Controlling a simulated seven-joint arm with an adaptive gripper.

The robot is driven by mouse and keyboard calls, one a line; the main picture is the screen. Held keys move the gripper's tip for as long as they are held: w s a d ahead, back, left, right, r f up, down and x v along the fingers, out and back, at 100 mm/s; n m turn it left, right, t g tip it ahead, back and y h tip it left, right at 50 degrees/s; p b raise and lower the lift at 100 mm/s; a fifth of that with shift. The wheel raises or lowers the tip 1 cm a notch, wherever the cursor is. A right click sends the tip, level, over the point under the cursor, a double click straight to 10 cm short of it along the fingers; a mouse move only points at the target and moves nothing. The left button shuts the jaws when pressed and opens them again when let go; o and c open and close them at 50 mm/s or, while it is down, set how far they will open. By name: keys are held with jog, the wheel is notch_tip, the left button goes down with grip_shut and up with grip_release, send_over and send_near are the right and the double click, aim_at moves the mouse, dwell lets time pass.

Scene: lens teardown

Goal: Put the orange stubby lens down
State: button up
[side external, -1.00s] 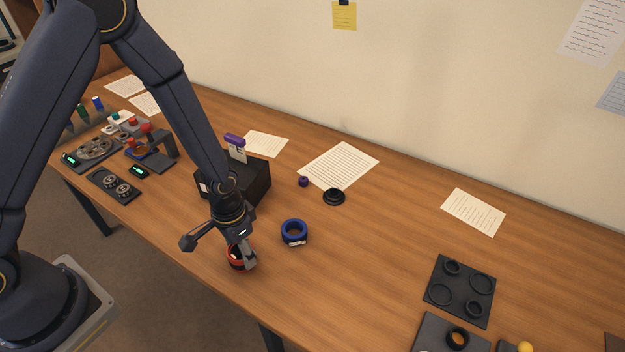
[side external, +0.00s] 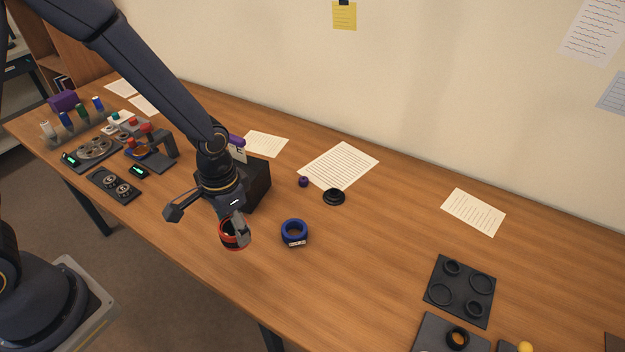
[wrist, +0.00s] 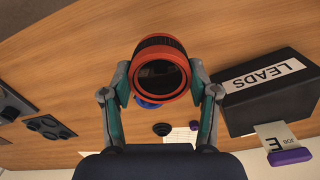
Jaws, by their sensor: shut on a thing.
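The orange stubby lens (side external: 231,240) is a short orange-red ring with a dark barrel and dark glass. My gripper (side external: 236,229) is shut on it near the table's front edge, left of a blue ring. In the wrist view the lens (wrist: 160,72) sits between the two fingertips of my gripper (wrist: 161,85), its dark glass facing the camera. It appears held a little above the table. The finger in front hides part of it in the side external view.
A blue ring (side external: 294,233) stands close to the right. A black box (side external: 256,184), labelled LEADS in the wrist view (wrist: 272,92), stands just behind my gripper. A black cap (side external: 334,197) and a purple knob (side external: 303,181) lie farther back. The wood right of the blue ring is clear.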

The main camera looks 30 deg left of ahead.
jog(key=shift+r+n, duration=0.5)
jog(key=shift+r, duration=0.3)
jog(key=shift+w+d+r+n, duration=0.15)
jog(key=shift+r+n, duration=0.1)
jog(key=shift+n, duration=0.15)
jog(key=s+d+r+m, duration=0.1)
jog(key=s+d, duration=0.2)
jog(key=d, duration=0.8)
jog(key=s+d+r+m, duration=0.1)
jog(key=s+d+r, duration=0.15)
jog(key=d, duration=0.95)
jog(key=w+d+f, duration=0.5)
jog(key=w+f, duration=0.1)
jog(key=f, duration=0.1)
jog(key=w+d+f, duration=0.3)
jog(key=shift+d+f, duration=0.3)
jog(key=shift+w+f, duration=0.1)
jog(key=shift+f, duration=1.5)
